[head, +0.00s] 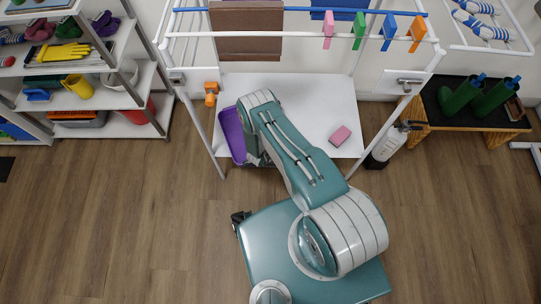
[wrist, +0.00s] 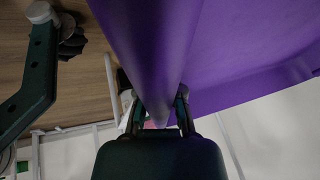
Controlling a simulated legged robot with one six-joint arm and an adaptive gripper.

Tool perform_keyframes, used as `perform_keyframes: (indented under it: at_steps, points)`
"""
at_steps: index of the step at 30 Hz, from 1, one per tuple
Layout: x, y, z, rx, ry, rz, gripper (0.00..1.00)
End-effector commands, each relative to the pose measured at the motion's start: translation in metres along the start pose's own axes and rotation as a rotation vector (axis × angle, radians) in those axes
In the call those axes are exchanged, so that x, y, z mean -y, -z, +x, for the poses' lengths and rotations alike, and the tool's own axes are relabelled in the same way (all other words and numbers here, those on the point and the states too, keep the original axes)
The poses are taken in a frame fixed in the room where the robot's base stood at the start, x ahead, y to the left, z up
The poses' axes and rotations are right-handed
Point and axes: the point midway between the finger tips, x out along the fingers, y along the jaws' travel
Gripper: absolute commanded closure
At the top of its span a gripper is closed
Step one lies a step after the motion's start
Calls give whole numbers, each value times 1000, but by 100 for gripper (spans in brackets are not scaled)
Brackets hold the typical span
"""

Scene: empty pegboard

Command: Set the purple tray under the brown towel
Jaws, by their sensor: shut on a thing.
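The purple tray (head: 231,135) is at the left part of the white surface in the head view, partly hidden behind my arm. Its wall and inside fill the upper part of the wrist view (wrist: 230,45). My gripper (wrist: 160,105) is shut on the tray's rim, with a finger on either side of the wall. In the head view my arm mostly hides the gripper. The brown towel (head: 246,30) hangs from the rack's rail at the upper left, behind the tray in the picture. I cannot tell whether the tray touches the surface.
A pink sponge (head: 340,135) lies on the right of the white surface (head: 300,95). White rack posts (head: 205,135) stand on both sides. Several coloured clips (head: 359,30) and a blue cloth (head: 340,8) hang above. A crowded shelf (head: 85,75) stands left; green boots (head: 490,98) stand right.

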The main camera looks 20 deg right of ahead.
Motion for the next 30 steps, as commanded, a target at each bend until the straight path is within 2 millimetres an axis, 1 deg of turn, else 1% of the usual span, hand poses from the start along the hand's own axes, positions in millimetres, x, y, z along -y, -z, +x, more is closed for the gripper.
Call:
perform_keyframes:
  at_steps: [7,8,9,10,20,23,26,30]
  points:
    - [0,0,1,0,1,1,100]
    - [0,-1,1,0,0,0,87]
    - [0,0,1,0,0,0,69]
    - [0,0,1,0,0,0,56]
    - [0,0,1,0,0,1,56]
    - [1,0,-2,0,1,0,56]
    - [2,0,-12,0,1,-1,56]
    - [2,0,-36,1,2,-1,56]
